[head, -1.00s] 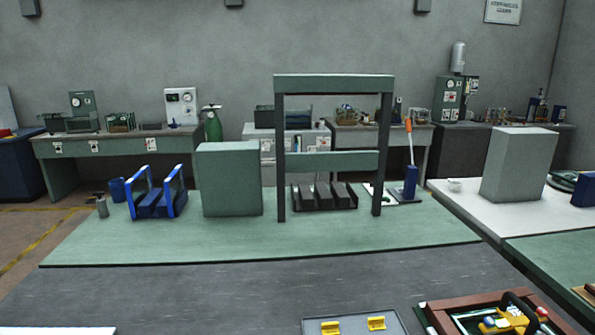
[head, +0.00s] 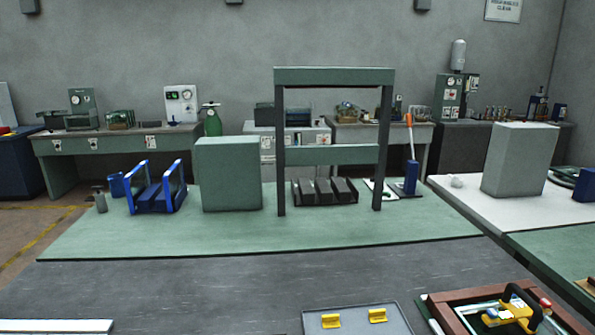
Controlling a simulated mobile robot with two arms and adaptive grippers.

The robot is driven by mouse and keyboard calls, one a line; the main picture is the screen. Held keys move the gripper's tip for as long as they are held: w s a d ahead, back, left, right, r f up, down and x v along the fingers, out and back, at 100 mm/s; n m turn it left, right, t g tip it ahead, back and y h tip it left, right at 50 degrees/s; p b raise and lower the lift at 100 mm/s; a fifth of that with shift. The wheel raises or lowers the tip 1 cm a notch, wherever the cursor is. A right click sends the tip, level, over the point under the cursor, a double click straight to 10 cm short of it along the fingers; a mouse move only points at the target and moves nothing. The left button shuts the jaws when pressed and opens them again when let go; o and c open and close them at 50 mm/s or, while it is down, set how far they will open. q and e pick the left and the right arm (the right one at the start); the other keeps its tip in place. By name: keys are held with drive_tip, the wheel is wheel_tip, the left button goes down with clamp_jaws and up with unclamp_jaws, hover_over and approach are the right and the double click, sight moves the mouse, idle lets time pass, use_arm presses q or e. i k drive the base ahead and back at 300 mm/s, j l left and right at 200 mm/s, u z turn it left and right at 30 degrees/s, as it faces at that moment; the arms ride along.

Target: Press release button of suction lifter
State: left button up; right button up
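The suction lifter (head: 515,313), yellow and black with a looped handle, is at the bottom right of the head view. It appears to lie on a pane inside a reddish-brown frame (head: 462,297), and the picture's lower edge cuts off part of both. Small blue, white and red parts show at the lifter, but I cannot tell which is the release button. Neither of my grippers is in view.
A grey tray (head: 375,325) with two yellow pieces (head: 377,315) lies left of the frame. The near grey worktop (head: 220,290) is largely clear. Beyond it, a green bench (head: 240,232) carries a blue stand (head: 157,192), a green block (head: 229,175) and a press frame (head: 334,76).

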sight(545, 303)
drive_tip(key=z, duration=1.35)
